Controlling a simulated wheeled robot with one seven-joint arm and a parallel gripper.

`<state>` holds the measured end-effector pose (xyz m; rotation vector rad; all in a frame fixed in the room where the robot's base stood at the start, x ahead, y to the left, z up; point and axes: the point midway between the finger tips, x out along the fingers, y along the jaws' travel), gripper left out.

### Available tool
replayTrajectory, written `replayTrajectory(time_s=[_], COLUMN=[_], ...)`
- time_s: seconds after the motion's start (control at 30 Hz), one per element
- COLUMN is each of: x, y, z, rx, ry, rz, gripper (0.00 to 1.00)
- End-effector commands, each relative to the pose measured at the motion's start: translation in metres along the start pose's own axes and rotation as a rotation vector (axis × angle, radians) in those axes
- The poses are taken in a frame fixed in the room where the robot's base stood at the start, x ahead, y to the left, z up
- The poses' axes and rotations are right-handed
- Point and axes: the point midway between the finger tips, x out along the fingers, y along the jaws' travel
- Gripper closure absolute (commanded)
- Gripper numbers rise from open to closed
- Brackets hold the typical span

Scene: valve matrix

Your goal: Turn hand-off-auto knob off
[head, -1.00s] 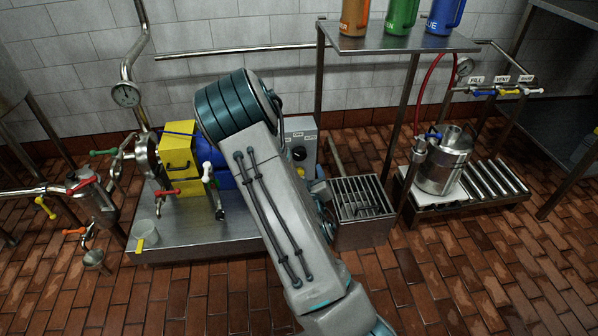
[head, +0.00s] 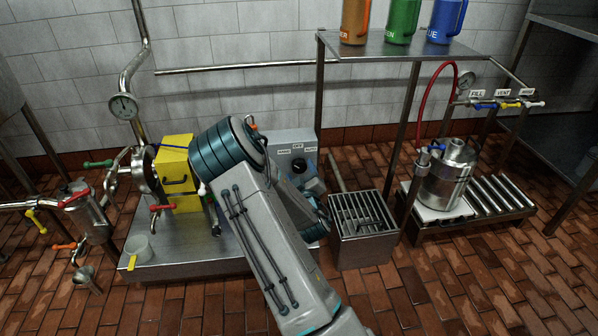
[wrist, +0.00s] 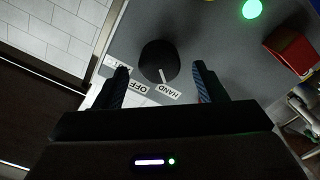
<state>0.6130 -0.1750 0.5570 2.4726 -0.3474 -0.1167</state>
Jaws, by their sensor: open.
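The black hand-off-auto knob (wrist: 158,61) is on a grey panel (wrist: 205,60) in the wrist view. Its white pointer mark points at the HAND label (wrist: 168,92), beside the OFF label (wrist: 136,89). A third label is partly hidden by a finger. My gripper (wrist: 161,70) is open, with one finger to each side of the knob and gaps visible on both sides. I cannot tell how far the fingertips are from the panel. In the head view the knob (head: 299,166) shows on the grey control box (head: 292,138), with my wrist just in front and below.
A green light (wrist: 252,9) and a red part (wrist: 290,46) are on the panel side in the wrist view. In the head view a yellow box (head: 175,165) stands left of my arm. A grated drain box (head: 362,215) stands to the right.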

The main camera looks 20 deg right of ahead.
Motion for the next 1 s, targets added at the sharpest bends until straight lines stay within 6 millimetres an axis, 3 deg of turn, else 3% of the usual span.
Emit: replayTrajectory(time_s=[0.2, 0.53, 0.57, 0.7, 1.0], x=[0.021, 0.024, 0.024, 0.024, 0.024], y=[0.0, 0.0, 0.0, 0.0, 0.0], z=[0.001, 0.001, 0.001, 0.001, 0.001], rx=[0.0, 0.0, 0.0, 0.0, 0.021], ry=[0.0, -0.001, -0.001, -0.001, 0.0], rz=[0.001, 0.001, 0.001, 0.001, 0.002], gripper=[0.36, 0.36, 0.41, 0.8, 0.8])
